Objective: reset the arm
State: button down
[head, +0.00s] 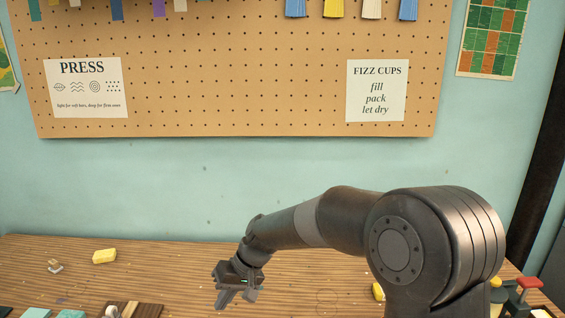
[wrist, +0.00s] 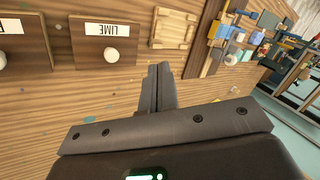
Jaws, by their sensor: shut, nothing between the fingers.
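My gripper (head: 236,297) hangs over the wooden table (head: 190,262) in the head view, at the end of my arm, which reaches in from the right. In the wrist view, the fingers of my gripper (wrist: 160,75) are together, with nothing between them. They appear above the striped wood tabletop (wrist: 60,120). My arm hides part of the table and wall in the head view.
A yellow block (head: 104,256) lies on the table at left, near a small stamp-like item (head: 55,265). Dark wooden boards (head: 135,309) lie at the front edge.

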jog(key=s+d+r+m+t+h, duration=0.2)
jog(key=s+d+r, duration=0.1)
jog(key=s+d, duration=0.4)
jog(key=s+d+r+m+t+h, duration=0.1)
jog(key=s+d+r+t+h, duration=0.1)
jog(key=s+d+r, duration=0.2)
jog(key=s+d+r+m+t+h, duration=0.2)
jog(key=s+d, duration=0.8)
jog(key=d, duration=0.8)
notch_tip(320, 180, up, 2)
jog(key=shift+s+r+m+t, duration=0.2)
jog(key=shift+m+t, duration=0.1)
jog(key=shift+t, duration=0.2)
